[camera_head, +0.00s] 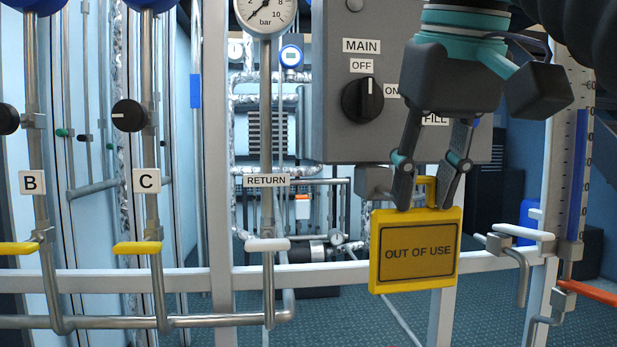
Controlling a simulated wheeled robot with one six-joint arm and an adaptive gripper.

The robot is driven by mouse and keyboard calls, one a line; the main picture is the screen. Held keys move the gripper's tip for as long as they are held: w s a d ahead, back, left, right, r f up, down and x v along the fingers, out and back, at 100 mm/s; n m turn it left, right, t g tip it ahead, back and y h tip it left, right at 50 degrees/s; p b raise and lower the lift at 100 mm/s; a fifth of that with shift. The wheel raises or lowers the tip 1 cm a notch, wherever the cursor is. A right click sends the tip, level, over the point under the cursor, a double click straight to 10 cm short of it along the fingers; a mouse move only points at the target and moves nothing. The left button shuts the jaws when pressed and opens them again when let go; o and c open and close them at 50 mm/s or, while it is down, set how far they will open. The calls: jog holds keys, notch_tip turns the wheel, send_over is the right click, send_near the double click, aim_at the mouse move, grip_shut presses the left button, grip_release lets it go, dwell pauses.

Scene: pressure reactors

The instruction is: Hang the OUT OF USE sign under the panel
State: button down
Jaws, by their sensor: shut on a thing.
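The yellow OUT OF USE sign (416,250) hangs upright from my gripper (424,205), in front of the white frame rail. My gripper points down and is shut on the sign's top, by its yellow hook (428,184). The grey panel (340,120) is behind and above, with a MAIN label, a black OFF/ON knob (362,100) and a FILL label partly covered by my gripper. A grey block (373,181) shows below the panel, just left of my gripper's fingers. I cannot tell whether the sign's hook touches anything on the panel.
Left are vertical pipes labelled B (32,182) and C (147,180) with yellow lever handles, and a RETURN pipe (266,210) with a white handle and gauge. Right are a white-handled valve (522,232), a red-orange handle (588,292) and a level scale. A white rail (330,252) crosses the front.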

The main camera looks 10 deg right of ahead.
aim_at(388, 190)
jog(key=shift+w+f, duration=0.15)
jog(key=shift+w, duration=1.8)
jog(key=shift+w+f, duration=0.15)
jog(key=shift+w, duration=1.8)
jog(key=shift+w+f, duration=0.45)
jog(key=shift+w, duration=0.1)
jog(key=c, duration=0.7)
grip_release()
